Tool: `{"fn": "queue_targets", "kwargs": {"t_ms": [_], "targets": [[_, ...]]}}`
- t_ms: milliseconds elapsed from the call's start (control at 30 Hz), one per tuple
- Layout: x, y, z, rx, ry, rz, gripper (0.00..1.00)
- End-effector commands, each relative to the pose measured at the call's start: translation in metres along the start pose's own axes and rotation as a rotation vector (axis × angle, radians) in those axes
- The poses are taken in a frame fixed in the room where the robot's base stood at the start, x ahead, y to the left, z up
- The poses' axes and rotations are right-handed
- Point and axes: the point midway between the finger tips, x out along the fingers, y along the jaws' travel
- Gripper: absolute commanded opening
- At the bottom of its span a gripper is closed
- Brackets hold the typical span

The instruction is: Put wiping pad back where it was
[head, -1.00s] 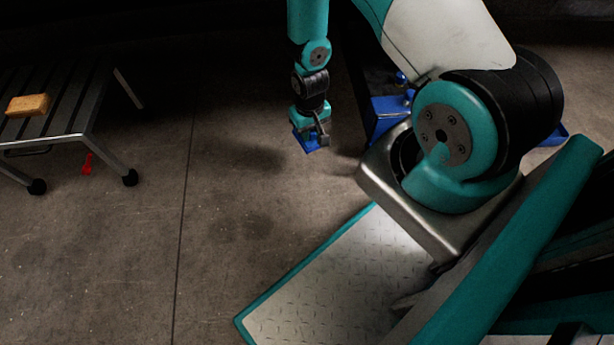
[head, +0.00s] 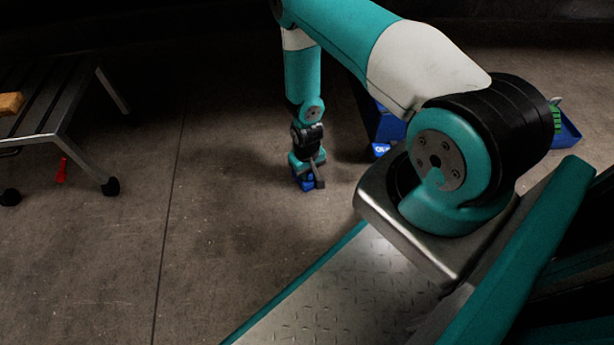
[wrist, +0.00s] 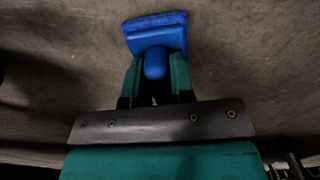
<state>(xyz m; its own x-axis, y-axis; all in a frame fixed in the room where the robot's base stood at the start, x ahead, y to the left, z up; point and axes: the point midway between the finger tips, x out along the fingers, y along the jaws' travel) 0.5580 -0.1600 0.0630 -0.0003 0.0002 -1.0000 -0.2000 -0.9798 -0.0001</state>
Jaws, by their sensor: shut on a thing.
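My gripper (head: 309,178) hangs over the bare floor left of my base in the head view. In the wrist view my gripper (wrist: 155,80) has its two green fingers shut on the blue knob of the wiping pad (wrist: 154,30). The pad has a blue block and a flat blue face turned away from the fingers. In the head view only a little of the blue pad (head: 307,186) shows below the fingers. How far it is from the floor is hard to tell.
A slatted bench (head: 68,115) stands at the left, with a yellow-brown sponge (head: 10,103) on it. A red item (head: 62,170) lies under it. Behind my arm are blue bins, one (head: 568,130) with a green item. Floor between bench and base is clear.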

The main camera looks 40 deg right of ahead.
Motion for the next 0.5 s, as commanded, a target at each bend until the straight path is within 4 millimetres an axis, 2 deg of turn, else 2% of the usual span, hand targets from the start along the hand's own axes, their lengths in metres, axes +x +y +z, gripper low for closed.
{"fn": "queue_targets", "kwargs": {"t_ms": [33,67,433,467,500], "targets": [[0.0120,0.0000,-0.0004,0.000,0.001,0.000,0.00],[0.0136,0.0000,-0.0007,0.000,0.001,0.000,0.00],[0.0156,0.0000,-0.0003,0.000,0.001,0.000,0.00],[0.0150,0.0000,-0.0003,0.000,0.001,0.000,0.27],[0.0145,0.0000,-0.0003,0.000,0.001,0.000,0.37]]}}
